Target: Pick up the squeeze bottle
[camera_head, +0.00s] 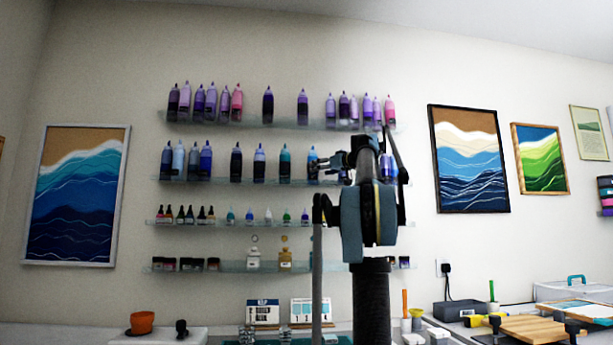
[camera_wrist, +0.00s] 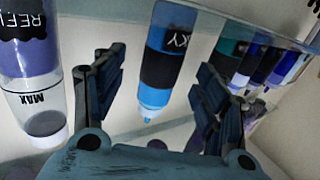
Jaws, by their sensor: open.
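Several squeeze bottles stand on wall shelves in the head view. A blue squeeze bottle (camera_head: 312,158) with a dark label stands on the second shelf from the top, just left of my gripper (camera_head: 333,166). In the wrist view, which appears upside down, a blue bottle (camera_wrist: 156,96) with a black label reading "KY" shows between the two spread fingers of my gripper (camera_wrist: 160,70). Its pale blue tip points down in that picture. Gaps show on both sides, so the fingers do not visibly touch it. My gripper is open and empty.
In the wrist view, a large purple-and-white bottle (camera_wrist: 30,85) is close to the left finger, and darker bottles (camera_wrist: 255,62) line up at right. The glass shelf (camera_head: 230,182) carries neighbouring bottles. Another bottle shelf (camera_head: 250,121) is above; smaller bottles (camera_head: 186,215) stand below.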

